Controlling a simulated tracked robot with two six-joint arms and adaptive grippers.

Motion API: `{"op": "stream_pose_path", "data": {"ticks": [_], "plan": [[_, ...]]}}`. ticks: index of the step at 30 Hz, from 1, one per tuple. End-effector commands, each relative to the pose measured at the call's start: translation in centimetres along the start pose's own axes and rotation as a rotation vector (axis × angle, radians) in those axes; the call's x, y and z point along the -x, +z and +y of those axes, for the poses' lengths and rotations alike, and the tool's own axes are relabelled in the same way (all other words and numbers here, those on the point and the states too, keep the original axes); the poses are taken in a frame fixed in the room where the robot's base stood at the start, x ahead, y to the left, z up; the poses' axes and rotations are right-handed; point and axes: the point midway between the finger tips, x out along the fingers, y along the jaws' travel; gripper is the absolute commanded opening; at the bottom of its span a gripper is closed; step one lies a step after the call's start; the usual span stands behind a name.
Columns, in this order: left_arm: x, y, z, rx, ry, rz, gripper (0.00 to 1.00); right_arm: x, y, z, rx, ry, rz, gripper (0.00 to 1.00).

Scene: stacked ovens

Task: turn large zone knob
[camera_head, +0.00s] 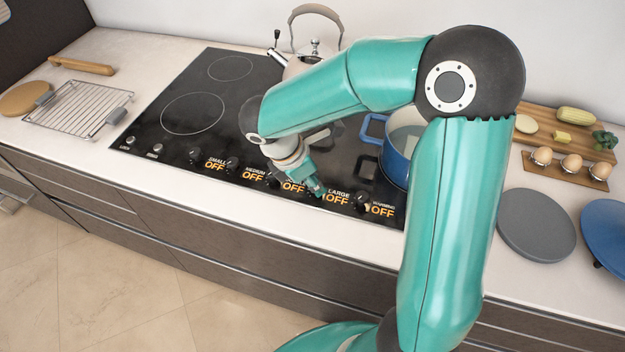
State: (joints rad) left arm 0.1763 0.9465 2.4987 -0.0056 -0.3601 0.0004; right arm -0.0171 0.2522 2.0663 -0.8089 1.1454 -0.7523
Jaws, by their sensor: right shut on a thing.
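The large zone knob is on the front strip of the black cooktop, just left of the orange-lit "LARGE OFF" label (338,198). My right gripper (316,190) reaches down to it from above and is shut on it. The fingers hide most of the knob, so its turn angle cannot be seen. The label reads OFF. My left gripper is not in view.
A blue pot (396,165) stands close behind on the right. A kettle (297,66) stands at the back.

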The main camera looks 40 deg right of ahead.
Motion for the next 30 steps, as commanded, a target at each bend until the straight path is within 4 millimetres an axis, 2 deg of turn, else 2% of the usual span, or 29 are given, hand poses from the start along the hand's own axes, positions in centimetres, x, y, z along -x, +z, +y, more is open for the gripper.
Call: {"op": "stream_pose_path", "data": {"ticks": [8,14,30], "plan": [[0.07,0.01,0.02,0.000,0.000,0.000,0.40,-0.22,0.15,-0.09,-0.049,-0.028,0.002,0.00],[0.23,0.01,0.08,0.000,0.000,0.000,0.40,-0.26,0.21,-0.03,-0.151,-0.072,-0.001,0.00],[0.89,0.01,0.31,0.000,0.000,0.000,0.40,-0.34,0.35,0.16,-0.602,-0.263,-0.006,0.00]]}}
